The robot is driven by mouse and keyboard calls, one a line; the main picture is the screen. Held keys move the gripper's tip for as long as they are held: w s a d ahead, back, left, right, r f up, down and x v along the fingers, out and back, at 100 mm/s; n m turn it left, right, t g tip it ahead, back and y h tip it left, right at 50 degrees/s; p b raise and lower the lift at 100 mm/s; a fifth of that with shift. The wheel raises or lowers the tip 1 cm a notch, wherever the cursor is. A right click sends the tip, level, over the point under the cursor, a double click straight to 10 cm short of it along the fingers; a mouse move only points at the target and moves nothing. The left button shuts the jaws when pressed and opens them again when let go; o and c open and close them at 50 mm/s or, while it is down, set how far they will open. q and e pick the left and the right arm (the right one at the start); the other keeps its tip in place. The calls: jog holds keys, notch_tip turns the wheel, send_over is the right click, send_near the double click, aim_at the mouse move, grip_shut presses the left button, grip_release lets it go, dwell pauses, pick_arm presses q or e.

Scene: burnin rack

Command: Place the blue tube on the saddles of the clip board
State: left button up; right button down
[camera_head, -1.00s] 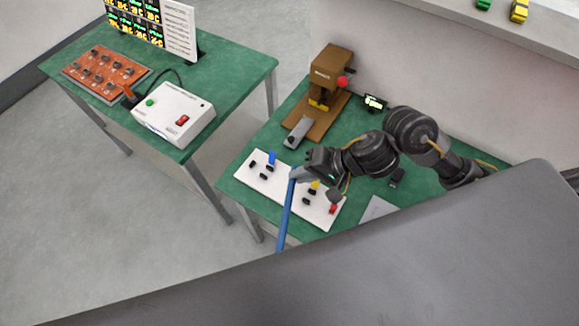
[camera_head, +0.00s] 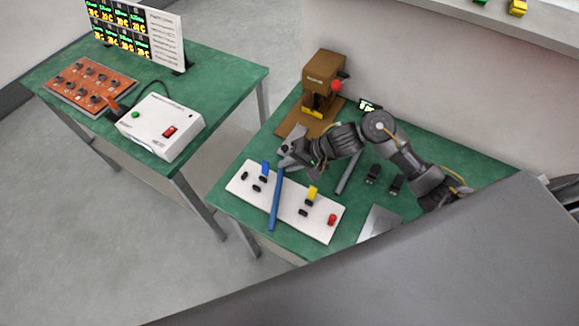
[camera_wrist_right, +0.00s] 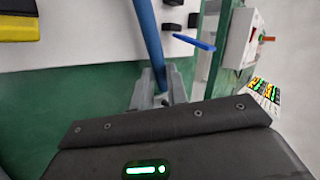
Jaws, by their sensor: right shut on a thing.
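The blue tube (camera_head: 276,203) is a long thin rod held at its far end by my right gripper (camera_head: 284,164). It lies across the white clip board (camera_head: 289,211) in the head view, between the blue tab and the yellow tab; I cannot tell whether it touches the board. The board bears small black saddles (camera_head: 257,188), a blue tab (camera_head: 265,168), a yellow tab (camera_head: 311,193) and a red tab (camera_head: 332,220). In the right wrist view the tube (camera_wrist_right: 147,35) runs up from between the shut fingers (camera_wrist_right: 160,92). My left gripper is out of view.
A brown press-like stand (camera_head: 325,75) rises behind my right arm. A grey bar (camera_head: 349,172), dark blocks (camera_head: 373,173) and a grey plate (camera_head: 378,223) lie right of the board. A separate table at left holds a white control box (camera_head: 160,124).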

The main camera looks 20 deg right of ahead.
jog(key=shift+f, duration=0.65)
jog(key=c, duration=1.4)
grip_release()
jog(key=p+v, duration=0.1)
jog(key=v, duration=1.1)
